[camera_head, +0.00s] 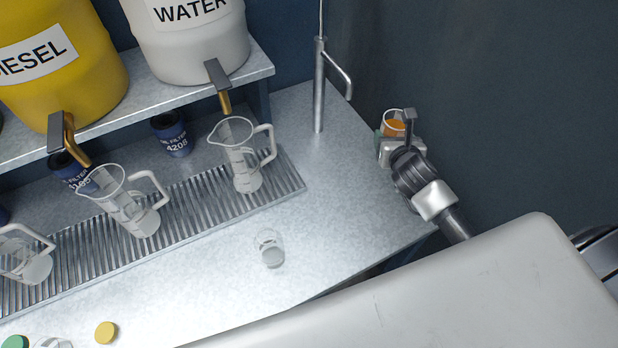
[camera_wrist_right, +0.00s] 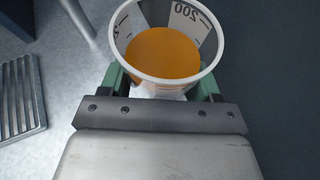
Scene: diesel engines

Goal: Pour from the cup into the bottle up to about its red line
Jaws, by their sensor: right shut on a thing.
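A clear cup (camera_head: 393,122) with orange liquid is in my right gripper (camera_head: 400,143), above the right edge of the counter. In the right wrist view the cup (camera_wrist_right: 165,50) has dark scale marks, with 200 readable, and the green-padded fingers are shut around it. The cup looks near upright. A small clear open vessel (camera_head: 270,248) stands on the counter's front part, left of the right gripper and apart from it. It may be the bottle; I cannot make out a red line on it. My left gripper is not in view.
Clear jugs (camera_head: 240,160) stand on a ribbed drip tray (camera_head: 205,203) below yellow DIESEL (camera_head: 60,55) and white WATER (camera_head: 190,45) drums with taps. A metal post (camera_head: 319,90) rises at the back. A yellow cap (camera_head: 106,332) lies front left. The counter's right side is clear.

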